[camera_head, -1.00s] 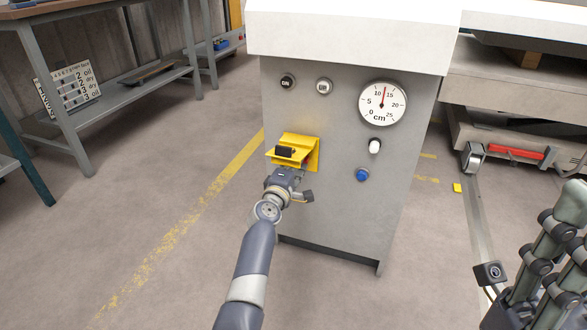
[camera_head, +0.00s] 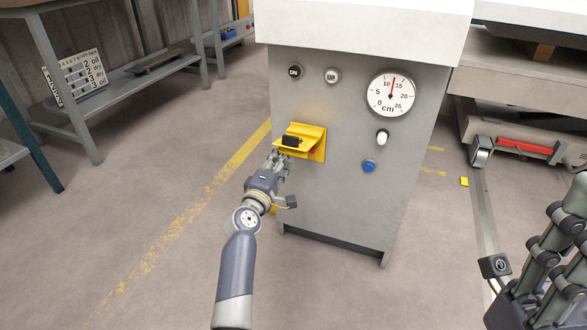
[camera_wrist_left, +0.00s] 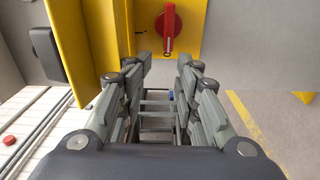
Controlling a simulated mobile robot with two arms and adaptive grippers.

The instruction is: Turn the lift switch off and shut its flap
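The yellow switch box (camera_head: 317,147) is on the front of the grey cabinet. Its yellow flap (camera_head: 291,149) is open and stands out from the panel, with a black block on it. In the left wrist view the red rotary switch (camera_wrist_left: 168,30) is uncovered on its yellow plate, and the flap (camera_wrist_left: 88,45) stands to its left. My left gripper (camera_head: 279,158) is just below and left of the flap. Its fingers (camera_wrist_left: 163,62) are apart and empty, short of the switch. My right gripper (camera_head: 570,225) is partly in view at the right edge; its fingertips are unclear.
The cabinet (camera_head: 340,215) also has an ON button (camera_head: 295,72), another button (camera_head: 332,75), a cm dial (camera_head: 391,95), a white-tipped toggle (camera_head: 382,138) and a blue button (camera_head: 369,166). A workbench (camera_head: 150,68) stands at left. The floor left of the cabinet is clear.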

